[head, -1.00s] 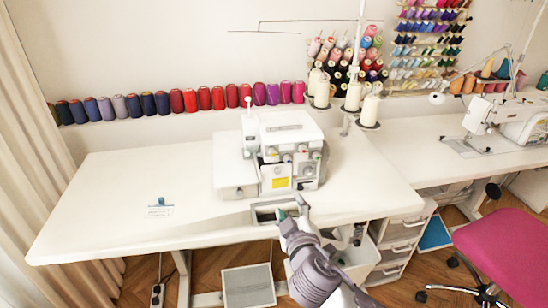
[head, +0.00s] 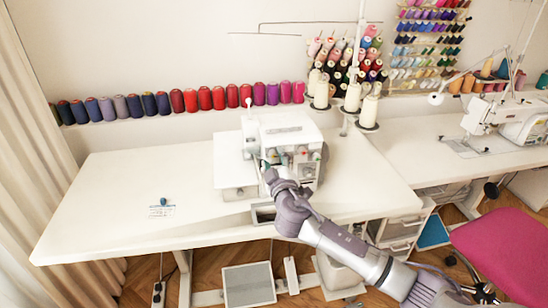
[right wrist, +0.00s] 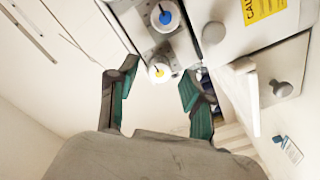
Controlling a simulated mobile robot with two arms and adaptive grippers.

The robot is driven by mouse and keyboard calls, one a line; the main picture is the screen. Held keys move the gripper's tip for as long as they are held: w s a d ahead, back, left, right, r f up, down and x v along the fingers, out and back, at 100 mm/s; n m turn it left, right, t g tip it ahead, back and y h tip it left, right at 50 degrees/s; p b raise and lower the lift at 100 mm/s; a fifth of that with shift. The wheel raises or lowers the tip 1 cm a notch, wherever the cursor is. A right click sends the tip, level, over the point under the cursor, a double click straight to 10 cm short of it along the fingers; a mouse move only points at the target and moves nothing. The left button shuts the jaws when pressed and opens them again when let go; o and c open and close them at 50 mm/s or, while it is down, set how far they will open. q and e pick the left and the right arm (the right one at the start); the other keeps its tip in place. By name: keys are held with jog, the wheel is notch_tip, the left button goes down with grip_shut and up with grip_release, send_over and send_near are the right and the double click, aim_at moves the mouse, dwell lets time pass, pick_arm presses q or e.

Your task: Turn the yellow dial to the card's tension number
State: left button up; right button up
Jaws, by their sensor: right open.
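The white overlock machine (head: 285,130) stands on the sewing table. A blue-centred dial (right wrist: 165,16) is beside the yellow one. The small card (head: 160,212) with a blue clip (head: 163,201) stands on the table at left; its number is too small to read. My left gripper is out of view.
A yellow caution label (right wrist: 265,8) and a grey knob (right wrist: 282,89) are on the machine near the right gripper. Thread cones (head: 352,98) stand behind the machine. The table's left half (head: 110,200) is mostly clear. A pink chair (head: 510,240) stands at right.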

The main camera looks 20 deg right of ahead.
jog(key=shift+w+d, duration=0.1)
jog(key=shift+w, duration=0.3)
grip_shut()
jog(key=shift+n, duration=0.3)
jog(key=shift+n+p, duration=0.9)
jog(key=shift+n, duration=1.7)
grip_release()
